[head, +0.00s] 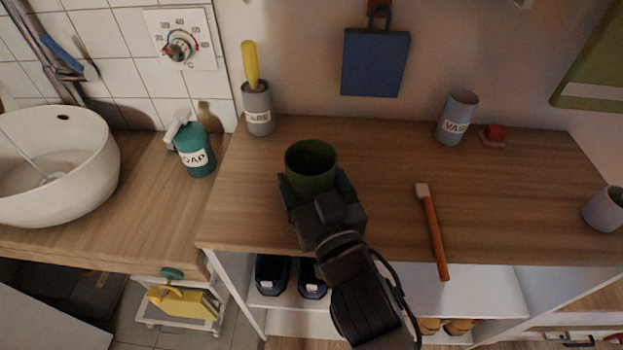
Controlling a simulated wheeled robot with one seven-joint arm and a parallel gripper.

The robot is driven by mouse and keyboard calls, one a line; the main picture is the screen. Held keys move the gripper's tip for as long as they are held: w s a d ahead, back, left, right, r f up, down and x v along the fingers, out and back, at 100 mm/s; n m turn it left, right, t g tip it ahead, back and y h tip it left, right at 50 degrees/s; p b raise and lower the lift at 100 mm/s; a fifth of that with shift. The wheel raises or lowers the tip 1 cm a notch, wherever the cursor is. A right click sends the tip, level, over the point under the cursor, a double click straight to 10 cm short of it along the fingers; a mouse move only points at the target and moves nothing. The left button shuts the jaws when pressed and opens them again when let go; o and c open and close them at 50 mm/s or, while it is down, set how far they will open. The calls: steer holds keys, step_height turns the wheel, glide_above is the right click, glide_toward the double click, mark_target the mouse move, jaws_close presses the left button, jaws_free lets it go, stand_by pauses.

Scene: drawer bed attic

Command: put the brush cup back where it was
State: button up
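A dark green, open-topped cup (311,166) is in the middle left of the wooden counter in the head view. I see no brush in it. My gripper (315,187) comes from the front, with one finger on each side of the green cup, and looks shut on it. The cup is upright or nearly so; I cannot tell whether its base touches the counter, as my gripper hides it. A grey cup (258,112) with a partly readable label stands at the back left and holds a yellow-handled thing (250,66).
A grey vase-labelled cup (457,118) and a red object (494,135) stand at the back right. A wooden-handled tool (433,231) lies right of my gripper. Another grey cup (605,210) is at the right edge. A soap bottle (194,150) and basin (55,165) are left.

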steer(key=o, duration=0.3)
steer(key=shift+r, duration=0.3)
steer(key=v, duration=1.2)
steer(key=shift+f+b, duration=0.15)
steer(key=shift+b, duration=0.3)
steer(key=s+d+m+g+h, duration=0.1)
steer(key=s+d+m+h, duration=0.1)
steer(key=s+d, duration=0.7)
steer(key=s+d+m+g+h, duration=0.1)
steer(key=s+d+h, duration=0.3)
steer(key=s+d, duration=0.5)
steer(key=s+m, duration=0.1)
steer(key=s, duration=0.7)
steer(key=shift+d, duration=0.25)
